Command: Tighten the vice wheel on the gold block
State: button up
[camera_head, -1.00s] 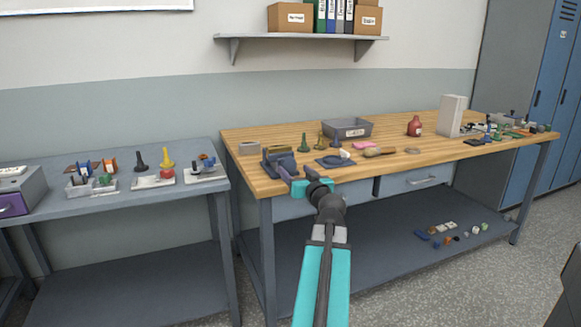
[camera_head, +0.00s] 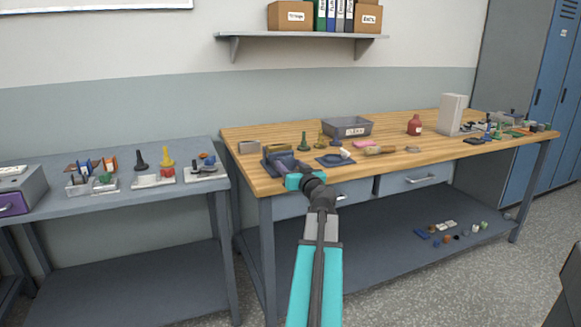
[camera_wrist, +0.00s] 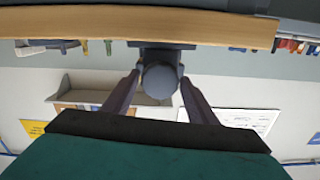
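The vice (camera_head: 284,163) stands at the front left corner of the wooden bench, with a tan block-like part (camera_head: 277,149) at its top that may be the gold block. My gripper (camera_head: 284,172) is at the vice's front side, just past the bench edge. In the wrist view a round dark wheel (camera_wrist: 160,80) sits between the two fingertips of my gripper (camera_wrist: 160,74), one on each side. The fingers are apart by about the wheel's width; whether they press on it is unclear. The block is hidden in the wrist view.
The bench front edge (camera_wrist: 220,32) runs close by the fingers. A blue-grey plate (camera_head: 335,161), green and gold pegs, a grey bin (camera_head: 347,128) and a brush (camera_head: 380,150) lie right of the vice. A separate grey table (camera_head: 110,205) stands left.

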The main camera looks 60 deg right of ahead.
jog(key=c, duration=0.7)
jog(key=shift+o, duration=0.2)
jog(key=shift+f+m+b, duration=0.1)
jog(key=shift+m+b, duration=0.2)
jog(key=shift+m, duration=0.3)
jog(key=shift+m+b, duration=0.85)
jog(key=shift+m, duration=0.95)
jog(key=o, duration=1.1)
jog(key=shift+c, duration=0.2)
jog(key=shift+s, duration=0.1)
